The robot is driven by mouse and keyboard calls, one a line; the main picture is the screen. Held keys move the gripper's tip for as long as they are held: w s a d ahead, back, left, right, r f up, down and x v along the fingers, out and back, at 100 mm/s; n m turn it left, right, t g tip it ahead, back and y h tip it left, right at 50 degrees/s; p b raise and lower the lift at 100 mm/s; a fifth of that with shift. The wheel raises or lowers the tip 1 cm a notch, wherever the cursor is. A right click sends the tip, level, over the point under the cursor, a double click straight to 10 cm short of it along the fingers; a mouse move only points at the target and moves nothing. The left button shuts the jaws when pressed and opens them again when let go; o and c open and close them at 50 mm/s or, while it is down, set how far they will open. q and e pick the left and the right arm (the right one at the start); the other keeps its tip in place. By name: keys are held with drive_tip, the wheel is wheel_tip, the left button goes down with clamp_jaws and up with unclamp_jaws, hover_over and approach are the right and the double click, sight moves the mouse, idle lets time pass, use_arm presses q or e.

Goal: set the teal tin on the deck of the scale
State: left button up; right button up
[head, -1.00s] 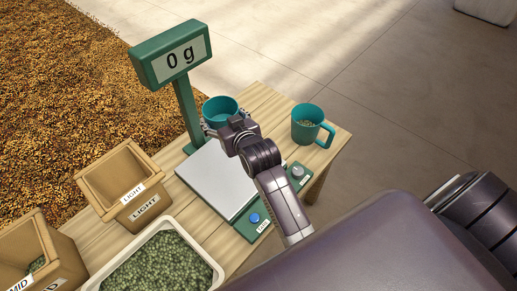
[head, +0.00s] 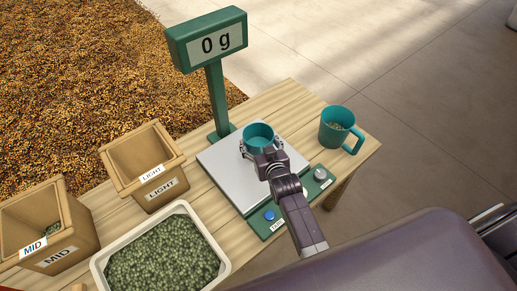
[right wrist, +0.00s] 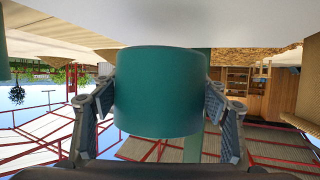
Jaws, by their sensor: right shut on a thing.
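The teal tin (head: 257,134) is upright and looks empty in the head view. My right gripper (head: 263,152) is shut on it, one finger on each side; the right wrist view shows the tin (right wrist: 160,92) between both fingers. The tin is over the far part of the scale's pale deck (head: 228,176). The scale's display (head: 215,43) reads 0 g. I cannot tell whether the tin's base touches the deck or hangs just above it. My left gripper is not in view.
A teal mug (head: 337,127) with beans stands right of the scale. The LIGHT bin (head: 150,190), the MID bin (head: 60,255) and a white tray (head: 226,266) of green beans stand to the left. The deck's near left part is bare.

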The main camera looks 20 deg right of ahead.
wheel_tip(320, 180, down, 4)
drive_tip(key=shift+r, duration=0.15)
drive_tip(key=shift+b, duration=0.35)
drive_tip(key=o, duration=1.6)
drive_tip(key=shift+s, duration=0.15)
drive_tip(key=p+v, duration=0.1)
drive_tip(key=v, duration=1)
drive_tip(key=shift+s+a+r, duration=0.1)
drive_tip(key=shift+s+r, duration=0.15)
drive_tip(key=shift+s, duration=0.1)
